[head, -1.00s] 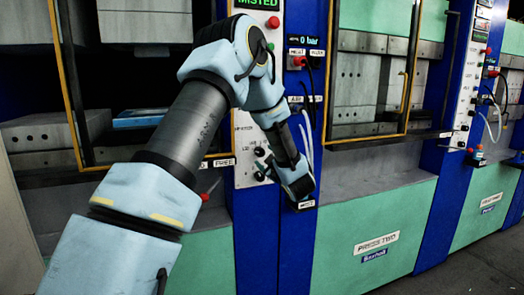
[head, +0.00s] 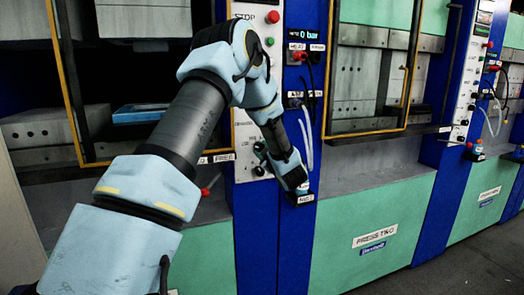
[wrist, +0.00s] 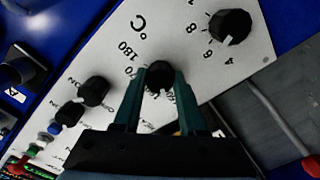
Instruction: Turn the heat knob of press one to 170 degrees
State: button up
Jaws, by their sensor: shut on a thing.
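The heat knob (wrist: 160,78) is a black ribbed knob on the white control panel (wrist: 197,69), next to a printed scale with "°C" and "180". My gripper (wrist: 161,72) has its two dark green fingers on either side of this knob and is shut on it. The fingers hide part of the scale, so the exact setting cannot be read. In the head view my arm reaches to the panel (head: 246,150) on the blue column, and my wrist hides the gripped knob there.
Another black knob (wrist: 230,26) with numbers sits beside it in the wrist view. Smaller black knobs (wrist: 94,91) and coloured buttons lie to the left. In the head view, pale hoses (head: 306,140) hang near my wrist. The press labelled "PRESS TWO" (head: 375,236) stands to the right.

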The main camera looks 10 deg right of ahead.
grip_shut()
jog(key=m+b, duration=0.2)
jog(key=m, duration=0.5)
jog(key=shift+f, duration=0.1)
jog(key=m+p, duration=0.1)
jog(key=m, duration=0.4)
jog(key=shift+m, duration=0.4)
jog(key=shift+a+m+p, duration=0.15)
jog(key=shift+m+p, duration=0.7)
jog(key=shift+m, duration=1.65)
